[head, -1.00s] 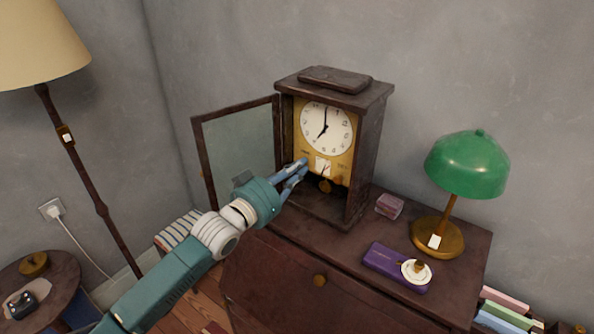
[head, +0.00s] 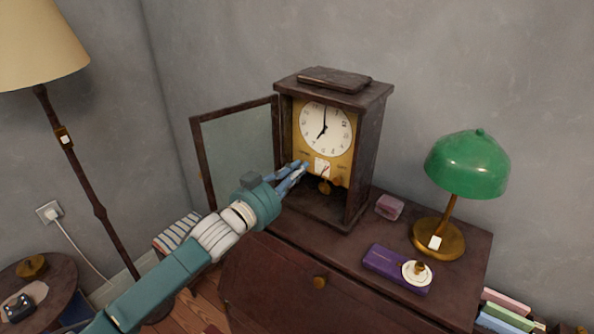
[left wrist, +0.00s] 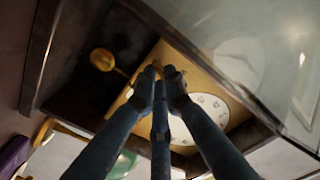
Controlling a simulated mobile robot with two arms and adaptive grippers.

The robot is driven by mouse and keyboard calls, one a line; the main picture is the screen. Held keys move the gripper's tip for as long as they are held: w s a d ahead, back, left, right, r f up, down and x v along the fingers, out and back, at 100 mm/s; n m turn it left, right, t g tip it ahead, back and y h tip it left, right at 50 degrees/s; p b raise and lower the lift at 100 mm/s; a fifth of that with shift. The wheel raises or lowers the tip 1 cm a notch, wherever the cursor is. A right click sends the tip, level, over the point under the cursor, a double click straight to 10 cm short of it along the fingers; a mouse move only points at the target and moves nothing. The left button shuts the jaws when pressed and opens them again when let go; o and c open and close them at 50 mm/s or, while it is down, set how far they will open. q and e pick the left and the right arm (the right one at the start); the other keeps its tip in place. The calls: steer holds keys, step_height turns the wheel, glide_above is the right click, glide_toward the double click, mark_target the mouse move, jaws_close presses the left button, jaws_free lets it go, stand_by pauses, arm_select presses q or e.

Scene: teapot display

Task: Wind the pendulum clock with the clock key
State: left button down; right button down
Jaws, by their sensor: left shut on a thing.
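The pendulum clock (head: 368,140) stands on a dark wooden cabinet with its glass door (head: 240,150) swung open to the left. Its white dial (head: 327,128) shows in both views, upper right of the fingertips in the head view. A white tag hangs on the gold plate below the dial. My left gripper (head: 303,168) reaches in front of that plate. Its fingers are closed together on the clock key (left wrist: 157,66), of which only a small brownish bit shows between the fingertips; the rest is hidden. The round brass pendulum bob (left wrist: 102,60) hangs close by. My right gripper is out of view.
The open door is close to my left arm. A floor lamp (head: 90,180) stands at left.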

arm_select(q)
steer(key=c, duration=1.8)
jaws_free()
steer(key=shift+s+a, duration=0.1)
steer(key=v, duration=1.2)
